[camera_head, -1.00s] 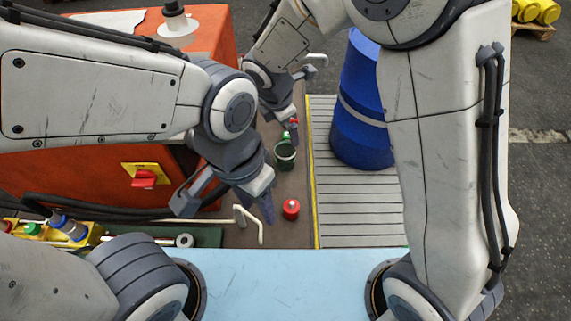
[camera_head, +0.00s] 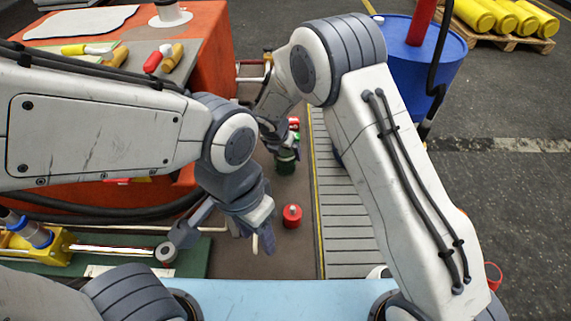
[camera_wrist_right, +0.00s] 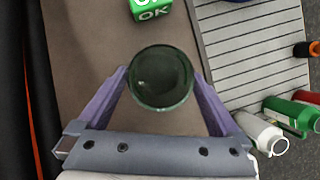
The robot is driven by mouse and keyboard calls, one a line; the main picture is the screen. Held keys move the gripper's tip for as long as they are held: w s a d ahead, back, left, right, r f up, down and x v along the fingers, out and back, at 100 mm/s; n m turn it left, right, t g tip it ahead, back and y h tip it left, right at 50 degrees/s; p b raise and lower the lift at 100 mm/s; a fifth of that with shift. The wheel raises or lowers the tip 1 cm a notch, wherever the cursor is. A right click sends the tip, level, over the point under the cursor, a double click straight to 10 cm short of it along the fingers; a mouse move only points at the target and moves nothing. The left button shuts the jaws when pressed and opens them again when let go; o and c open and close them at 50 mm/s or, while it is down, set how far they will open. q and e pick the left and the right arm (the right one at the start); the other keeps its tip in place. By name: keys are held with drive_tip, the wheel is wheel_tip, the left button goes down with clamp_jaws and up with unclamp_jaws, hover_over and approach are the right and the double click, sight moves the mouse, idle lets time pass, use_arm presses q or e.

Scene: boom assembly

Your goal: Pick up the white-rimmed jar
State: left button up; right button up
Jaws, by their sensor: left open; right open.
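A dark green jar (camera_head: 287,164) stands on the brown floor strip, partly hidden by my right gripper (camera_head: 277,140). In the right wrist view the round jar (camera_wrist_right: 160,78) sits between the two open fingers of my right gripper (camera_wrist_right: 160,85), with the fingers on either side. I cannot tell whether they touch it. Its rim looks dark green here, and no clear white rim shows. My left gripper (camera_head: 225,238) is open and empty, left of a red pot (camera_head: 292,216).
A green OK cube (camera_wrist_right: 152,9) is just beyond the jar. A white bottle (camera_wrist_right: 262,133) and a green bottle (camera_wrist_right: 291,114) lie to the right by the grey slatted platform (camera_wrist_right: 255,50). A blue barrel (camera_head: 440,60) and orange machine (camera_head: 215,50) flank the strip.

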drive_tip(key=b+x, duration=0.3)
drive_tip(key=x, duration=0.2)
drive_tip(key=c, duration=1.2)
drive_tip(key=shift+c, duration=0.2)
drive_tip(key=shift+r, duration=0.15)
